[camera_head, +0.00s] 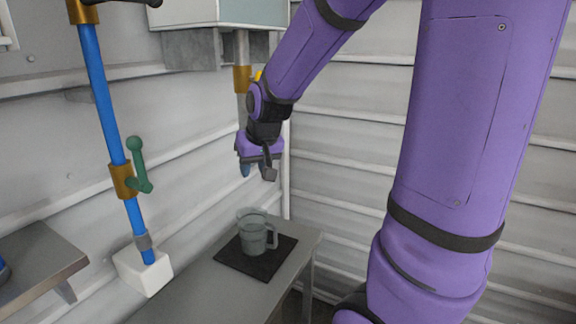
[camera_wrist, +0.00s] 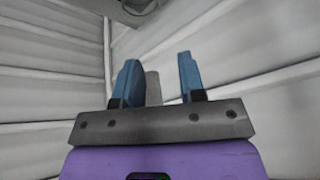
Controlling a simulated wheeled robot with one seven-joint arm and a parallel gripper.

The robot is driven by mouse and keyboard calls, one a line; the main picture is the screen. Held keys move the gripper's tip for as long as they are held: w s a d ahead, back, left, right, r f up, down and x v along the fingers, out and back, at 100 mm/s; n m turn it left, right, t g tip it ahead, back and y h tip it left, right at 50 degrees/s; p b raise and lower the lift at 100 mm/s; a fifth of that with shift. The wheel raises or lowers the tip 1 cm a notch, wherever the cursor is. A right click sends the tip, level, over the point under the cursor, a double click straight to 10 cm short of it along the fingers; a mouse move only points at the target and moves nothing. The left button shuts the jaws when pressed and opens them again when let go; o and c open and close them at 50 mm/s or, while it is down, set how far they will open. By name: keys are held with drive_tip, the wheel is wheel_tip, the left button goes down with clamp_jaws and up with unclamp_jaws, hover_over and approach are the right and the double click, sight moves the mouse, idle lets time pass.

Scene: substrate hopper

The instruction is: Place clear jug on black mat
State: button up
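The clear jug (camera_head: 255,233) stands upright on the black mat (camera_head: 232,258), with its handle toward the right. The mat lies on a grey table, and the jug covers part of it. My gripper (camera_head: 256,173) is in the air above the jug and clear of it. In the wrist view my gripper (camera_wrist: 160,82) shows its two blue fingers spread apart, with nothing held between them. The jug and the mat do not show in the wrist view.
A pale hopper box (camera_head: 220,14) with a grey spout pipe hangs on the wall behind my gripper. A blue pipe (camera_head: 105,110) with a green valve handle (camera_head: 138,165) ends in a white block (camera_head: 143,270) left of the table. The grey table (camera_head: 205,296) has bare room in front of the mat.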

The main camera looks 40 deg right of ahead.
drive_tip(key=s+a+r+n, duration=0.1)
drive_tip(key=s+a+r, duration=0.1)
drive_tip(key=s, duration=0.4)
drive_tip(key=s+a+r+n, duration=0.1)
drive_tip(key=s+a+r, duration=0.2)
drive_tip(key=s, duration=0.4)
drive_tip(key=s+a+r+n, duration=0.1)
drive_tip(key=s+a+r, duration=0.1)
drive_tip(key=s+r, duration=0.2)
drive_tip(key=s, duration=0.3)
drive_tip(key=shift+a+r, duration=0.25)
